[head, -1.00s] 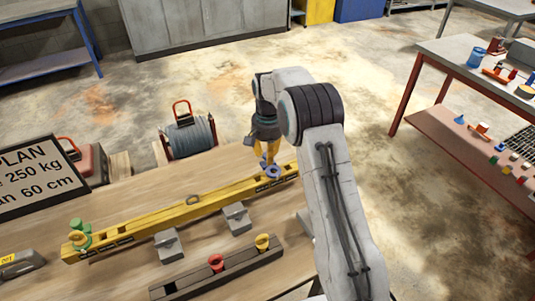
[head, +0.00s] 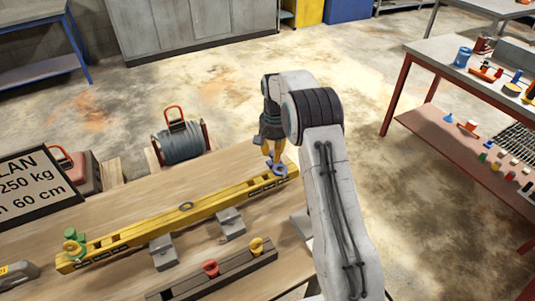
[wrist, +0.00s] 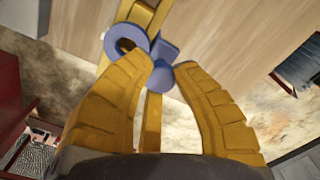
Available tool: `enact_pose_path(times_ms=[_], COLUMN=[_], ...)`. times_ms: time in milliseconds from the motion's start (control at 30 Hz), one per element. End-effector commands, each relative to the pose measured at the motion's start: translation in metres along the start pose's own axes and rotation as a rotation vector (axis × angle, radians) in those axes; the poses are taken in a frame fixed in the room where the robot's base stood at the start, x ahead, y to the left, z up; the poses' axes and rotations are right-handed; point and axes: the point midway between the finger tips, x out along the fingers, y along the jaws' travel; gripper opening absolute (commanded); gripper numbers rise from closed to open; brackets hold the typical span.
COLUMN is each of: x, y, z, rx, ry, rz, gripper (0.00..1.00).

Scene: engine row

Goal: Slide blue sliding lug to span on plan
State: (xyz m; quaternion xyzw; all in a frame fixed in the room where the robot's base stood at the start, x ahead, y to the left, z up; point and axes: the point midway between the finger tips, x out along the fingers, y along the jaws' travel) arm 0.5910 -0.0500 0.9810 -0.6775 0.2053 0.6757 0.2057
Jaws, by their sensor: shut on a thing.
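The yellow beam (head: 150,225) lies across the wooden table on grey blocks. The blue sliding lug (head: 280,168) is at the beam's right end; its ring and body also show in the wrist view (wrist: 126,40). My gripper (head: 275,157) is at the lug from above, and its yellow fingers (wrist: 165,72) are shut on the lug's blue part. A green lug (head: 74,243) sits at the beam's left end. The plan sign (head: 35,182) at the left reads 250 kg and 60 cm, partly cut off.
A dark rack (head: 215,281) with a red piece (head: 211,268) and a yellow piece (head: 257,245) lies in front of the beam. A cable reel (head: 181,142) stands behind the table. A red-legged bench (head: 450,82) with small parts is at the right.

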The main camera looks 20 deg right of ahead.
Motion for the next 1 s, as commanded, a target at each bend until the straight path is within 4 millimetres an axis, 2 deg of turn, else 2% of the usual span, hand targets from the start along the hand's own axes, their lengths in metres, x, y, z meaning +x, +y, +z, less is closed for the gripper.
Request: enact_pose_path(times_ms=[100,133,433,767,1000], x=[0.003,0.003,0.002,-0.003,-0.033], y=[0.0,0.0,0.0,-0.001,-0.001], z=[0.001,0.001,0.001,0.001,0.0], rx=[-0.001,-0.001,-0.001,-0.001,-0.001], ry=[-0.005,-0.005,-0.003,-0.001,0.001], rz=[0.003,0.003,0.001,0.001,-0.001], gripper=[0.0,0.27,0.53,0.53,0.53])
